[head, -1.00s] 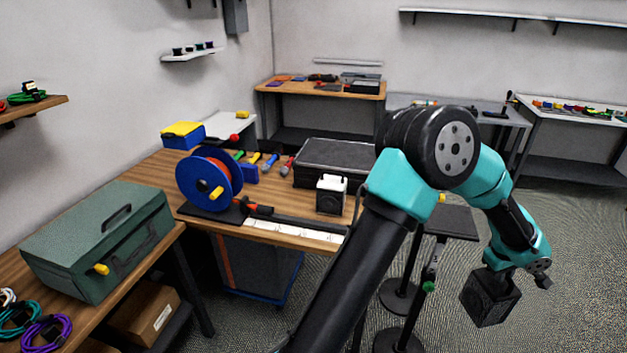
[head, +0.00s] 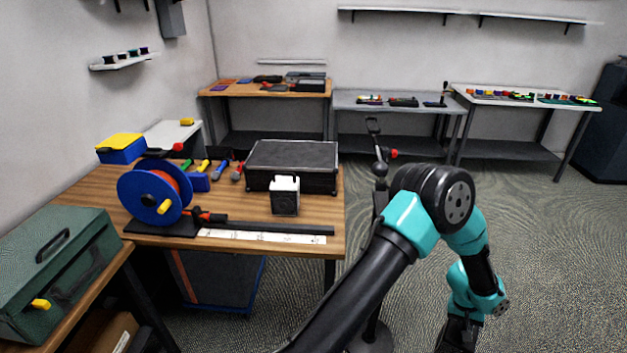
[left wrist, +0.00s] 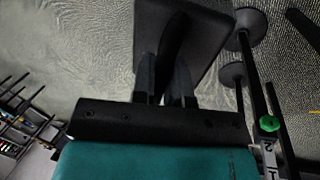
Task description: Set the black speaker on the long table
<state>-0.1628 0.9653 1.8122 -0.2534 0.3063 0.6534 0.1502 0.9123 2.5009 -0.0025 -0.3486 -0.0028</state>
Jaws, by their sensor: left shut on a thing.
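My left gripper (left wrist: 165,73) is shut on the black speaker (left wrist: 208,40), a dark box that fills the upper middle of the left wrist view. In the head view my left arm reaches out to the lower right and the gripper (head: 460,335) is at the bottom edge. The speaker is mostly cut off there, over open floor and away from the tables. Several tables show: a wooden one (head: 90,190) at left, a wooden one at the back, a grey one (head: 428,107) and a white one (head: 545,103). I cannot tell which is the long table. My right gripper is not in view.
The left wooden table carries a blue cable reel (head: 135,192), a black case (head: 290,157) and a small black-and-white box (head: 285,200). A green toolbox (head: 50,260) is at left. A black stand (head: 380,150) rises behind my arm. Floor at right is open.

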